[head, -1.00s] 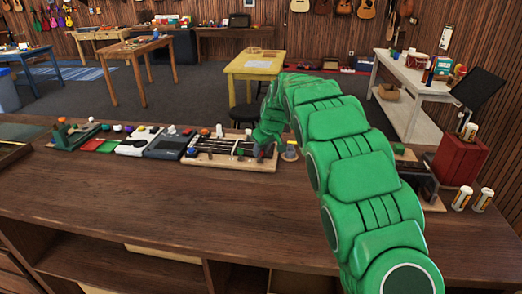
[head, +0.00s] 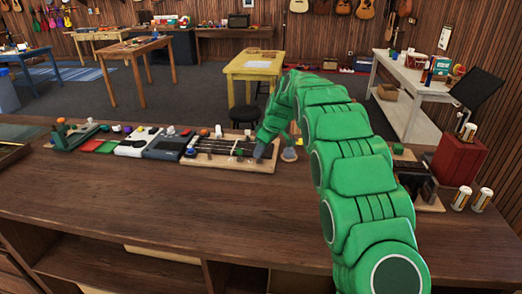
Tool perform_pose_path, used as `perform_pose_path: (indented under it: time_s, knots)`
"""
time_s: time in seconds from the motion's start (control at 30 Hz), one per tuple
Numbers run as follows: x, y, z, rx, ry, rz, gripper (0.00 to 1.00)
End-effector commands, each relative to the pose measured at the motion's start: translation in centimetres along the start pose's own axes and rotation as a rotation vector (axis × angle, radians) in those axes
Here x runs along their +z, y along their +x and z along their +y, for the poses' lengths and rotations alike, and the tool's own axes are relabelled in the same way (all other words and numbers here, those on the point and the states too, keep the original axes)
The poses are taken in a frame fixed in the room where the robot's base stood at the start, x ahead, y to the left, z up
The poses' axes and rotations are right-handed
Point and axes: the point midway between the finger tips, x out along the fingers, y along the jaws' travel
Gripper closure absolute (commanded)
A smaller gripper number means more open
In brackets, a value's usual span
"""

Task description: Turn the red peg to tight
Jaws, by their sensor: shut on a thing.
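A light wooden board (head: 220,164) with dark strings along it lies on the brown counter, left of the middle in the head view. My gripper (head: 262,153), at the end of the green arm, points down at the board's right end. Its grey fingertips are small and partly covered by the hand. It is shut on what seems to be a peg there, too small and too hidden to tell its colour. I cannot make out the red peg or how far it is turned.
Several small tools and boxes, with a black box (head: 168,147) among them, stand left of the board. A red box (head: 458,158) and white jars stand farther right. The counter's front (head: 150,215) is clear.

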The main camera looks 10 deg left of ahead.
Motion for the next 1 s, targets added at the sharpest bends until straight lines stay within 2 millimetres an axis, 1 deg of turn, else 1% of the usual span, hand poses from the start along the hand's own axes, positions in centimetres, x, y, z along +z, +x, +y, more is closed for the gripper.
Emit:
perform_pose_path:
  time_s: [0.17, 0.2, 0.33, 0.6, 0.73, 0.87, 1.0]
  knots:
    - [-0.1, -0.1, 0.0, 0.001, 0.000, 0.002, 1.00]
    - [-0.1, -0.1, 0.0, 0.001, 0.000, 0.002, 0.66]
    - [-0.1, -0.1, 0.0, 0.001, 0.000, 0.002, 0.47]
    - [0.0, -0.1, 0.0, 0.001, 0.001, 0.001, 0.47]
    - [-0.1, -0.4, 0.0, 0.001, 0.001, 0.002, 0.47]
    - [-0.1, -1.5, 0.1, 0.002, 0.001, 0.003, 0.47]
    - [-0.1, -3.3, 0.1, 0.004, 0.002, 0.004, 0.47]
